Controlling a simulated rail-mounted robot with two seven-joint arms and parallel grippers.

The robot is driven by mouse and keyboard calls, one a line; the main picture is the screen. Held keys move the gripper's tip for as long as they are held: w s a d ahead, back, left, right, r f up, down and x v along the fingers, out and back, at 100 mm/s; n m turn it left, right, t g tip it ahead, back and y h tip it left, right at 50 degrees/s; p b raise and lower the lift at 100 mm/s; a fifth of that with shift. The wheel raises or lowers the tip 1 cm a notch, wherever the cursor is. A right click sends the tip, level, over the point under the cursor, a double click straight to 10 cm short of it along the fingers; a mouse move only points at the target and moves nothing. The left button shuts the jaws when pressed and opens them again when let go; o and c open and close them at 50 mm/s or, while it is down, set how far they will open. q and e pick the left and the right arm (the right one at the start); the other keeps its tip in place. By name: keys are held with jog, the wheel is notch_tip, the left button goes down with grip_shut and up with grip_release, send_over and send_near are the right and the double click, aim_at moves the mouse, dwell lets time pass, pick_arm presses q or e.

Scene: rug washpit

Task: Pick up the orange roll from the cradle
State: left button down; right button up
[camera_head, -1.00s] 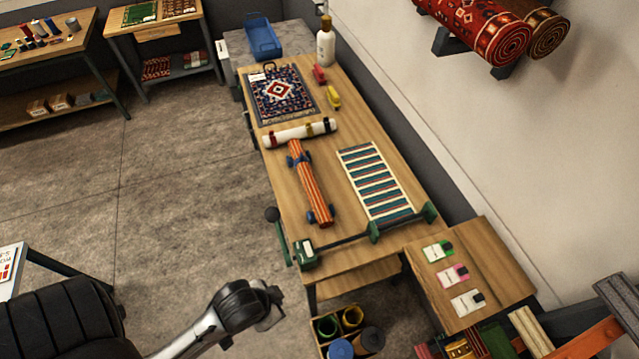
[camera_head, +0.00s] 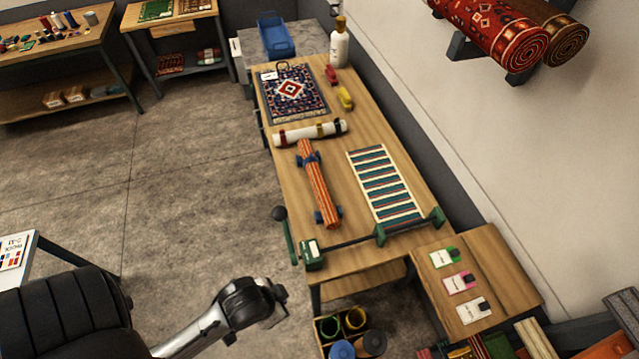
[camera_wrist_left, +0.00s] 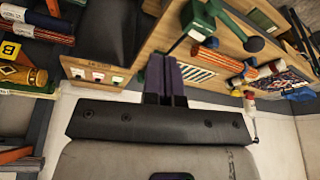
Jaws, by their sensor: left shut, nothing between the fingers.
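The orange striped roll (camera_head: 318,188) lies lengthwise on the wooden workbench (camera_head: 375,135), resting in a blue cradle (camera_head: 310,158) that shows near its two ends. My left gripper (camera_head: 281,297) is off the bench's near left edge, in front of the roll and well apart from it. In the left wrist view the left gripper (camera_wrist_left: 166,66) shows its fingers together with nothing between them. My right gripper is in neither view.
A white roll (camera_head: 310,132) lies just beyond the orange roll, and a striped rug (camera_head: 385,183) lies to its right. A green clamp bar (camera_head: 350,243) crosses the near end. A crate of containers (camera_head: 352,335) stands low beside my arm.

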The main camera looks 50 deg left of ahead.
pick_arm(q)
jog(key=c, duration=1.6)
grip_release()
jog(key=o, duration=1.4)
jog(key=shift+o, duration=0.2)
